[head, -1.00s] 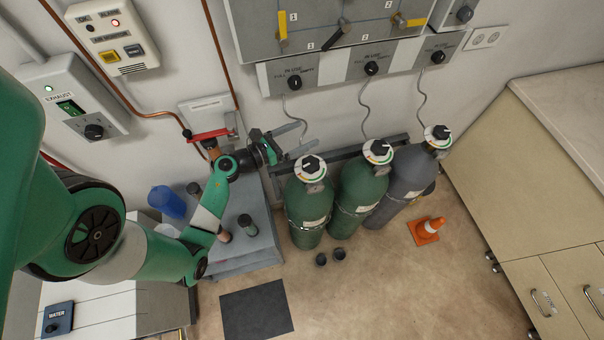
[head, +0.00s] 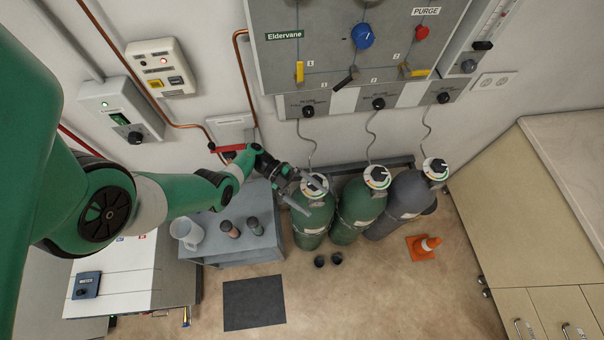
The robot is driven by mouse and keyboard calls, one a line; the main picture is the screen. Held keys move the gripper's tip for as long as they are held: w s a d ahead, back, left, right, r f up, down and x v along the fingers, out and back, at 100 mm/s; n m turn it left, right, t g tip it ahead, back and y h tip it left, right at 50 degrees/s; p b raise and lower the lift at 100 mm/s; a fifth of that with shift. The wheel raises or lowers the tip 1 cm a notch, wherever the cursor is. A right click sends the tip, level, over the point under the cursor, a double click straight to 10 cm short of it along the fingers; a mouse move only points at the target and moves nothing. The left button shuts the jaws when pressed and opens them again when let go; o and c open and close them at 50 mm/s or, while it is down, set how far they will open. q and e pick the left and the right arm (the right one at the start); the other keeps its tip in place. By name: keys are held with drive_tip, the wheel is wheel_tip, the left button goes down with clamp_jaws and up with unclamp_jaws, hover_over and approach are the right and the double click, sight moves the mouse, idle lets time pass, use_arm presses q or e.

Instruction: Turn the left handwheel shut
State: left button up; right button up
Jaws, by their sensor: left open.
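Three gas cylinders stand in a row against the wall, each with a dark handwheel on a pale dial at its top. The left handwheel (head: 315,180) tops the left green cylinder (head: 310,232) and is partly hidden by a finger. The middle handwheel (head: 377,174) and the right handwheel (head: 436,167) show clearly. My left gripper (head: 316,199) is open at the left cylinder's top, reaching in from the left. One finger lies across the handwheel in the picture, the other lower, over the cylinder's shoulder. I cannot tell whether either touches. My right gripper is not in view.
A rack rail (head: 345,168) runs behind the cylinders. The valve panel (head: 340,50) hangs above with hoses down to the tops. A grey bench (head: 235,245) holds a jug and small bottles.

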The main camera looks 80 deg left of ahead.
use_arm(q)
drive_tip(key=s+d+r+n+g+h, duration=0.2)
drive_tip(key=s+d+n+h, duration=0.1)
drive_tip(key=s+n, duration=0.1)
drive_tip(key=shift+d+r+n+h, duration=0.2)
drive_tip(key=shift+d+n+h, duration=0.2)
drive_tip(key=shift+n, duration=0.3)
